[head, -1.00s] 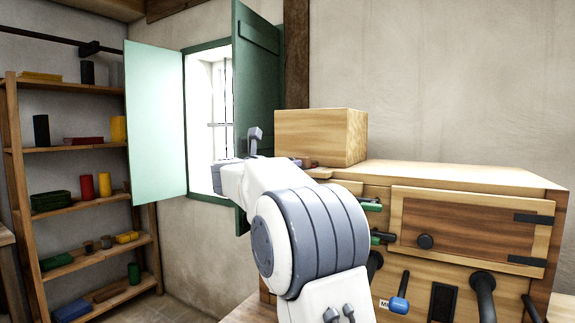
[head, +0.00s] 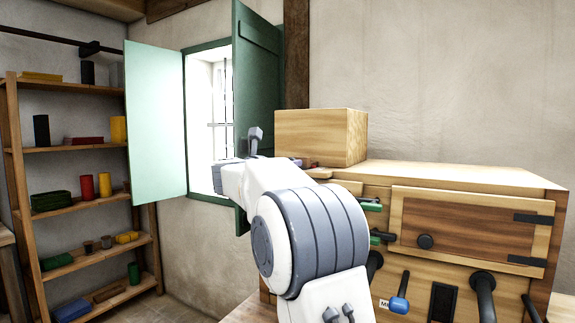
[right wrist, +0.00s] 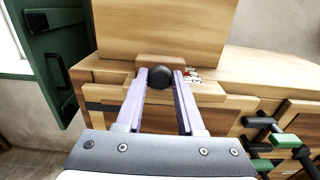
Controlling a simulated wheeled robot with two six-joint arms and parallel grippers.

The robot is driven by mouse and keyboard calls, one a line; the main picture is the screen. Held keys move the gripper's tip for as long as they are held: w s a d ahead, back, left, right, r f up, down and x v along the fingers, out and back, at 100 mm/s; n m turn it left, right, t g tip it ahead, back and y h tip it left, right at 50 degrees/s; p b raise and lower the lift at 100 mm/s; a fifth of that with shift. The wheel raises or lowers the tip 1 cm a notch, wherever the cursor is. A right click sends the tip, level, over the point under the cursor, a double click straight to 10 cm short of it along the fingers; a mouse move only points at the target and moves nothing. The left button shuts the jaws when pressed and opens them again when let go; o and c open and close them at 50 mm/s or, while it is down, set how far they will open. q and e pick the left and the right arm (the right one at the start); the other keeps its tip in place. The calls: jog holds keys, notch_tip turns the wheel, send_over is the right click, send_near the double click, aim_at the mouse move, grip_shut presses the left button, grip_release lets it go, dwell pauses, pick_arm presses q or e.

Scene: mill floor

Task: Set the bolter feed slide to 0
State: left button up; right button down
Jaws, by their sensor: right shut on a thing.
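A round black knob (right wrist: 160,77) sits in the middle of the right wrist view, in front of a small wooden block at the top of the wooden cabinet (head: 470,175). I take it for the knob of the feed slide. My right gripper (right wrist: 161,75) has its two purple fingers on either side of the knob and is shut on it. A small label with red and dark marks (right wrist: 192,76) shows just right of the fingers; its figures are not readable. In the head view my own arm hides most of the knob area. My left gripper is not in view.
A large wooden box (head: 320,137) stands on the cabinet, right behind the knob. Green-tipped handles (head: 372,205), a cabinet door (head: 470,228) and a blue-handled lever (head: 399,303) are on the front. A green shutter (head: 258,90) stands open at the window to the left.

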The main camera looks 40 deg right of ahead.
aim_at(298, 168)
jog(key=x, duration=0.4)
jog(key=shift+d, duration=0.35)
jog(key=shift+d+r, duration=0.1)
jog(key=shift+d, duration=0.05)
jog(key=c, duration=0.7)
grip_release()
jog(key=shift+d, duration=0.1)
jog(key=shift+o, duration=0.8)
jog(key=shift+d, duration=0.15)
jog(key=shift+w+a, duration=0.15)
jog(key=shift+a, duration=0.1)
jog(key=b+v, duration=0.2)
jog(key=v, duration=0.8)
jog(key=shift+a, duration=0.25)
